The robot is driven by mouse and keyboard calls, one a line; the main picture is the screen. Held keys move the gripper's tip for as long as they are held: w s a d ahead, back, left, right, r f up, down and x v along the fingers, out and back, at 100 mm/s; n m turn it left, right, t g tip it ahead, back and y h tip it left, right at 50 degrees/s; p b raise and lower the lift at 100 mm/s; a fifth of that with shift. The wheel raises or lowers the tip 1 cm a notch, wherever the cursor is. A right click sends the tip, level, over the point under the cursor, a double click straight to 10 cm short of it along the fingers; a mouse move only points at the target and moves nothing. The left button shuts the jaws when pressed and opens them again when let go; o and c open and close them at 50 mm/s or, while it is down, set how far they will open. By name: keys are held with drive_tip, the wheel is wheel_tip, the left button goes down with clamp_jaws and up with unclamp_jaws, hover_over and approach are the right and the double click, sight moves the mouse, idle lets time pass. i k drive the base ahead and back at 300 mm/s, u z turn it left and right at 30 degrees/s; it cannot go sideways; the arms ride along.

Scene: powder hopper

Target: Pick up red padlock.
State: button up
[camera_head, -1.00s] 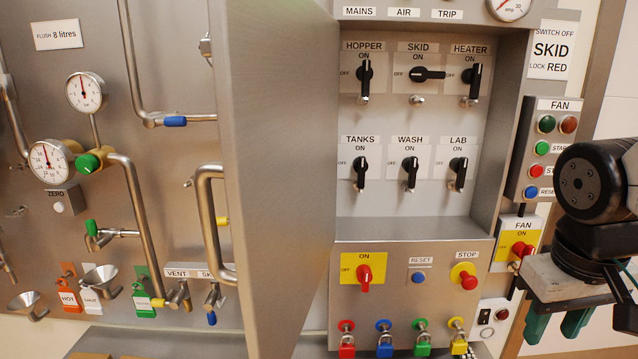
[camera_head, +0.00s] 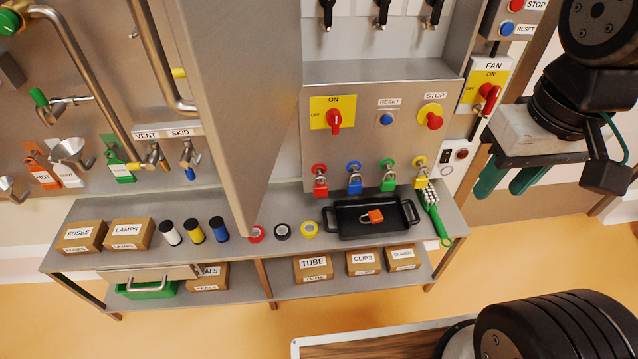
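A red padlock (camera_head: 321,186) hangs from a red round hook at the left end of a row on the lower panel. Blue (camera_head: 354,184), green (camera_head: 388,182) and yellow (camera_head: 421,179) padlocks hang to its right. A separate orange-red padlock (camera_head: 375,216) lies in a black tray (camera_head: 350,232) on the bench below. My gripper (camera_head: 506,184) is at the right, with two green fingers pointing down. It is apart from all the padlocks. The fingers show a gap between them, with nothing visible in it.
A tall open cabinet door (camera_head: 235,110) stands left of the padlocks. The bench (camera_head: 95,211) carries tape rolls, spools and boxes, with a green-handled brush (camera_head: 437,222) right of the tray. The lower shelf (camera_head: 290,285) holds more boxes. Open floor lies in front.

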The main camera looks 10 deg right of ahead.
sight(320, 190)
drive_tip(key=z, duration=2.2)
drive_tip(key=i, duration=1.15)
drive_tip(key=u, duration=3.4)
